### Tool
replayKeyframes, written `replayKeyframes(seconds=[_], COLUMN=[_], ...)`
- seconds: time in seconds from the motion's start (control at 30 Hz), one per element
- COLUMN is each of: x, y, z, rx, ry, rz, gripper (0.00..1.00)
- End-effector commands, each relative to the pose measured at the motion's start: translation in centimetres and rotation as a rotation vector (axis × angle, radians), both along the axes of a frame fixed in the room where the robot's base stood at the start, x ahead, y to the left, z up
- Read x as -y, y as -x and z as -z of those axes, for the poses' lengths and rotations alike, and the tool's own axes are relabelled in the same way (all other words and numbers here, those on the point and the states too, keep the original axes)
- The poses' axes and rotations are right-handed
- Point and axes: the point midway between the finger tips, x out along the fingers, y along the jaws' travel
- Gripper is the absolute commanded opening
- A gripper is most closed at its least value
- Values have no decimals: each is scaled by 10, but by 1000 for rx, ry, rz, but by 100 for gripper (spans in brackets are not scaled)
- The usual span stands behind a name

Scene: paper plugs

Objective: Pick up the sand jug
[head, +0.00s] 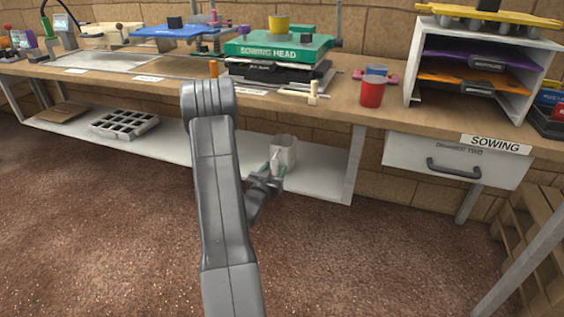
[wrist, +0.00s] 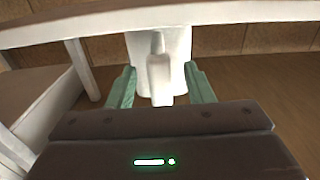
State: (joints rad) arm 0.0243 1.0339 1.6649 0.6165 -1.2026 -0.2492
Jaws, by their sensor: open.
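The sand jug (head: 287,150) is a pale grey-white vessel standing upright on the low white shelf under the bench. In the wrist view, its pale body (wrist: 180,50) is straight ahead, with the handle (wrist: 160,76) facing me. My gripper (head: 272,170) is low at the jug's near side. Its green fingers (wrist: 161,88) are open, one on each side of the handle, with gaps showing between them and it. The contents of the jug cannot be seen.
The bench top (head: 345,105) overhangs the shelf (head: 320,180). A shelf leg (head: 354,165) stands to the right. A grey compartment tray (head: 124,123) lies on the shelf at left. A drawer (head: 450,165) hangs under the bench at right. The brown floor in front is clear.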

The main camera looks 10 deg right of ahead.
Motion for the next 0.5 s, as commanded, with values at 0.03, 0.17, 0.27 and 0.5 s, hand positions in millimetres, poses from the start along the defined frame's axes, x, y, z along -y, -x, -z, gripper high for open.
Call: replayKeyframes(seconds=[0.03,0.17,0.27,0.5], x=[5,10,10,10], y=[-5,-13,-14,-14], z=[2,1,1,1], rx=[1,-1,-2,-1], ry=[1,1,1,0], rz=[3,1,-1,0], gripper=[47,47,47,26])
